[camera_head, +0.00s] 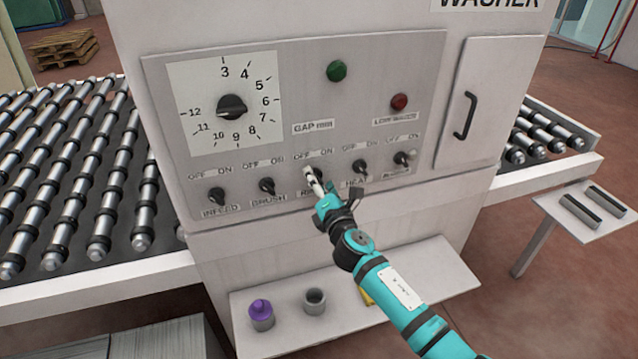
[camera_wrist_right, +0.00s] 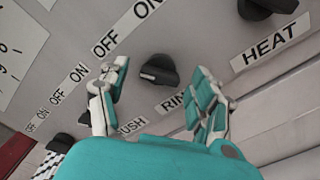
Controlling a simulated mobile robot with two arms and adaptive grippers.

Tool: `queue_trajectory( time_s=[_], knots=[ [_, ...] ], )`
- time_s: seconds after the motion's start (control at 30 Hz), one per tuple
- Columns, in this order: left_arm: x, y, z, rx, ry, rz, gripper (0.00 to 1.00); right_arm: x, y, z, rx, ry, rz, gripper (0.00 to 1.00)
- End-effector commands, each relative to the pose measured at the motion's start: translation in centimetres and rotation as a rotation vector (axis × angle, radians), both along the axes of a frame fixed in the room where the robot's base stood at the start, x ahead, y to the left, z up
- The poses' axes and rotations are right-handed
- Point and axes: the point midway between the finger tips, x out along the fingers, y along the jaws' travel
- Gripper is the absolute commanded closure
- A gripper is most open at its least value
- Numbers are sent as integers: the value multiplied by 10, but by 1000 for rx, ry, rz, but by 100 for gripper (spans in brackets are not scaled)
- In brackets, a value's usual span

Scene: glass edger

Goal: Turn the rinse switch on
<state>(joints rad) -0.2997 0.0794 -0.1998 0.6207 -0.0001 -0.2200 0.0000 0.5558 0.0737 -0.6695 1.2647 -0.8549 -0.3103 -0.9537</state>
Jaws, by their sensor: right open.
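The rinse switch (camera_wrist_right: 158,70) is a black rotary knob in the middle of a row on the washer's grey panel. Its label is partly covered. In the right wrist view, its raised grip's pale end points left, roughly to the OFF side. My right gripper (camera_head: 318,184) reaches up to it in the head view and partly hides the knob and label. In the wrist view, the open gripper (camera_wrist_right: 162,72) has one finger on each side of the knob, with gaps showing. My left gripper is not in view.
The brush knob (camera_head: 267,185) and heat knob (camera_head: 359,167) sit close on either side. A large gap dial (camera_head: 232,107) and green (camera_head: 337,71) and red (camera_head: 400,102) buttons are above. A shelf (camera_head: 440,270) with a purple-topped container (camera_head: 261,314) juts out below.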

Motion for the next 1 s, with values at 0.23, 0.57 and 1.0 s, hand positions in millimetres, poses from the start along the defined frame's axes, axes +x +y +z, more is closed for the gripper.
queue_trajectory(
  time_s=[0.23, 0.57, 1.0],
  knots=[
    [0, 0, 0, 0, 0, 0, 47, 0, 0, 0, 0, 0, 0, 55],
    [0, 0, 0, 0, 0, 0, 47, 0, 0, 0, 0, 0, 0, 90],
    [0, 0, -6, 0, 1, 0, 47, -1, 0, -1, 135, 44, 0, 90]
  ],
)
